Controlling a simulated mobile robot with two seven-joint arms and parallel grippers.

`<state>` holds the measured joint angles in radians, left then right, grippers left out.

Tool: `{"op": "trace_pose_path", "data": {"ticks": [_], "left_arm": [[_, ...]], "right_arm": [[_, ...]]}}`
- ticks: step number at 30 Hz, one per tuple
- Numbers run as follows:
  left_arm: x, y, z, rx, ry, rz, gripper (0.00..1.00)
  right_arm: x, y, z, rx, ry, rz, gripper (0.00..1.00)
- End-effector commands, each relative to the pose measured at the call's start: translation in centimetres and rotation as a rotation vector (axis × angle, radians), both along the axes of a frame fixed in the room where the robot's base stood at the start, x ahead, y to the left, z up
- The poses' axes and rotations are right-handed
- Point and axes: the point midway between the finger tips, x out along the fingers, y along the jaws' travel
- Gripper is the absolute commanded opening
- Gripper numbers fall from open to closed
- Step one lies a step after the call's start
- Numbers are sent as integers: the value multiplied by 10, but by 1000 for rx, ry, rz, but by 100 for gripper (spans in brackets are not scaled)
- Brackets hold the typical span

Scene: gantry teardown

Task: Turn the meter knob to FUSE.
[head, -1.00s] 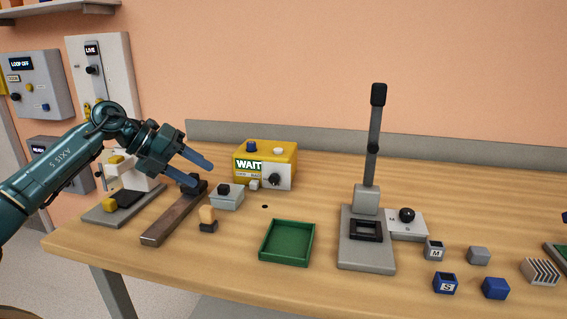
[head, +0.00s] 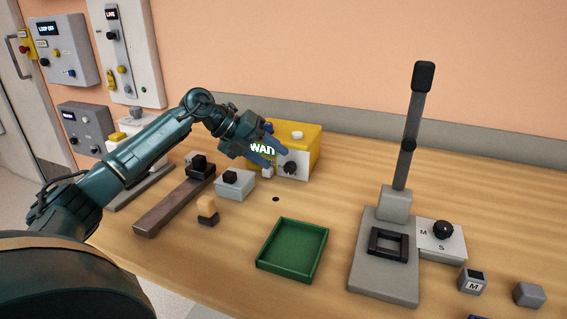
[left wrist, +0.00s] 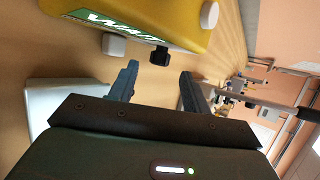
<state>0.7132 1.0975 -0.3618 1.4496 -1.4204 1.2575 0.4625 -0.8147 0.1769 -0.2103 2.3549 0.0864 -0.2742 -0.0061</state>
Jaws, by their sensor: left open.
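The yellow meter (head: 304,137) stands at the back of the table, with a lit display reading WAIT, partly covered by my arm. The marks around the knob are too small to read. My left gripper (head: 277,156) is open and empty in front of the meter, fingers pointing toward the knob. In the left wrist view the meter (left wrist: 165,18) is at the top, and the knob (left wrist: 160,55) lies just beyond the gap between the open fingertips (left wrist: 159,69). My right gripper is not in view.
A small white block (head: 267,171) is beside the knob. A grey box with a black knob (head: 235,186) and a dark rail (head: 172,205) lie left. A green tray (head: 292,249) is in front, and a lever press (head: 384,275) stands right.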

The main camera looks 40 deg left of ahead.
Motion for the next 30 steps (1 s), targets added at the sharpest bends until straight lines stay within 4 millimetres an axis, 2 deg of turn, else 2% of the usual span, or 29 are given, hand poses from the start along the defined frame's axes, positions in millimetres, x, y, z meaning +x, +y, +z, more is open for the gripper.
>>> {"op": "trace_pose_path", "data": {"ticks": [3, 9, 20, 30], "left_arm": [[11, -13, -13, -4, -1, -2, 48], [22, -23, -26, -1, -1, 0, 48], [24, -25, -29, 0, -1, 1, 47], [24, -24, -29, 0, 0, 0, 20]], "right_arm": [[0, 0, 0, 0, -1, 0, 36], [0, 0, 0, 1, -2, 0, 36], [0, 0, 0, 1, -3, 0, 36], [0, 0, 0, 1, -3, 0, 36]]}}
